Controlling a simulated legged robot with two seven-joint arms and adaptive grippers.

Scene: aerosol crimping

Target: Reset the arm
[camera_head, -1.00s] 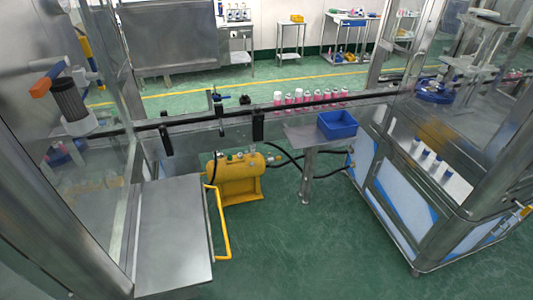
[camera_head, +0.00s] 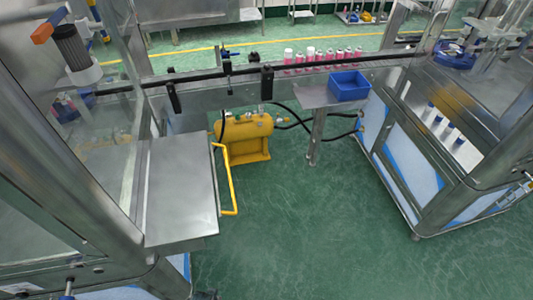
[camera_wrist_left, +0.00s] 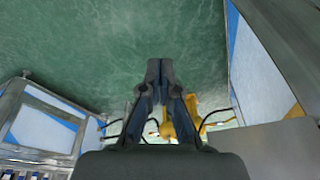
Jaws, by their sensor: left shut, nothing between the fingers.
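My left gripper (camera_wrist_left: 156,72) shows in the left wrist view, its two dark fingers close together at the tips. It is shut and empty, over the green floor (camera_wrist_left: 110,40). Neither gripper nor arm shows in the head view. My right gripper is in no view.
A steel side table (camera_head: 180,190) with a yellow rail (camera_head: 229,190) stands at left. A yellow tank (camera_head: 243,140) sits on the floor. A blue bin (camera_head: 349,86) rests on a small stand. Pink bottles (camera_head: 320,57) line the conveyor. A steel machine (camera_head: 430,150) stands right. Open floor lies between.

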